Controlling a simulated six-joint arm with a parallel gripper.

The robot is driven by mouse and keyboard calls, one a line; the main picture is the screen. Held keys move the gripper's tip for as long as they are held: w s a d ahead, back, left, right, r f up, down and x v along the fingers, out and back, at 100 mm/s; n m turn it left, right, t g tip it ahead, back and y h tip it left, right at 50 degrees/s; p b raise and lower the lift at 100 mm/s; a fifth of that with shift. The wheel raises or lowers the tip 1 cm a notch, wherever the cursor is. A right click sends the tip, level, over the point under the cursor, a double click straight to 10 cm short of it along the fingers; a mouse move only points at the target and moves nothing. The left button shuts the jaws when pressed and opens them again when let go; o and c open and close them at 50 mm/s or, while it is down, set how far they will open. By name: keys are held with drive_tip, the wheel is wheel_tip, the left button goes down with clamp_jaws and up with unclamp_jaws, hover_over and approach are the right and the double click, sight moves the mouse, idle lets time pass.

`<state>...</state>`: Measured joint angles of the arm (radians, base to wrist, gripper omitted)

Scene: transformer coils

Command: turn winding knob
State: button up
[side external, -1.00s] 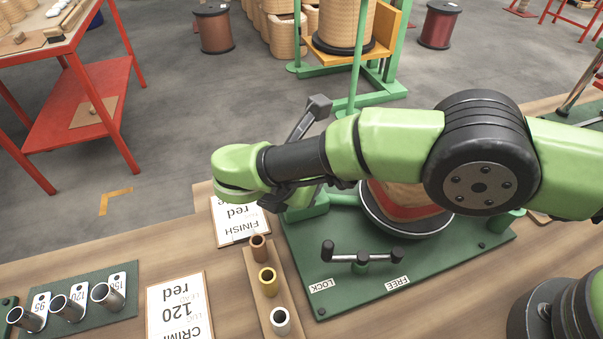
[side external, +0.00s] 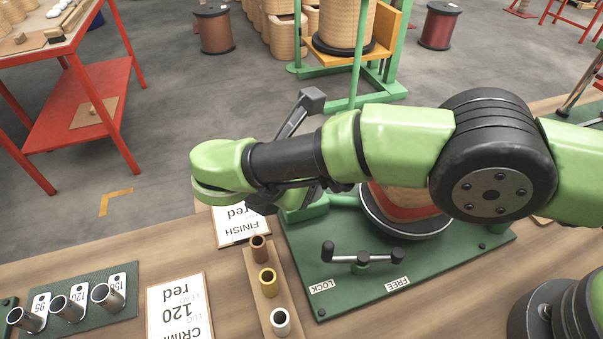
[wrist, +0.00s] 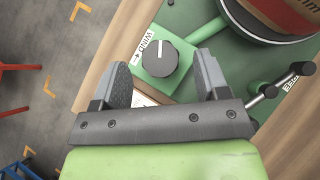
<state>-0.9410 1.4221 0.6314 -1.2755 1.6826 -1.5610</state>
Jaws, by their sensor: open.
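The winding knob (wrist: 160,58) is a dark round dial with a white pointer line, set on a green block in the wrist view. A white label reading "WIND" (wrist: 149,43) is beside it. My gripper (wrist: 163,66) is open and empty, with one finger on each side of the knob in that view. I cannot tell the height of the fingertips over the knob. In the side external view my wrist hides the knob and most of my gripper.
A coil (side external: 402,200) stands on the green base plate (side external: 440,260). A black-handled lever (side external: 362,258) stands near the LOCK and FREE labels. A wooden strip with sleeves (side external: 262,295) and the cards lie left of the base plate.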

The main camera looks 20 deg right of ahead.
drive_tip(key=shift+v, duration=2.3)
drive_tip(key=shift+w+d+r+m+g+y, duration=0.15)
drive_tip(key=shift+d+m+g, duration=0.1)
drive_tip(key=shift+m, duration=0.3)
drive_tip(key=shift+w+d+f+m+g+y, duration=0.1)
drive_tip(key=shift+w+d+m+g+y, duration=0.1)
drive_tip(key=shift+m, duration=0.35)
drive_tip(key=d+r+m+g+y, duration=0.1)
drive_tip(key=m, duration=0.4)
drive_tip(key=w+d+r+m+g+y, duration=0.1)
drive_tip(key=m+g+y, duration=0.1)
drive_tip(key=m, duration=0.3)
drive_tip(key=w+d+r+m+g+y, duration=0.1)
drive_tip(key=m+y, duration=0.1)
drive_tip(key=m, duration=0.3)
drive_tip(key=shift+w+r, duration=0.15)
drive_tip(key=m, duration=0.1)
drive_tip(key=m+y, duration=0.1)
drive_tip(key=shift+w+d+r+m+g, duration=0.1)
drive_tip(key=shift+w+r+m+g, duration=0.05)
drive_tip(key=shift+r+m+g, duration=0.2)
drive_tip(key=shift+f, duration=0.1)
wheel_tip(320, 180, down, 9)
drive_tip(key=shift+f, duration=0.25)
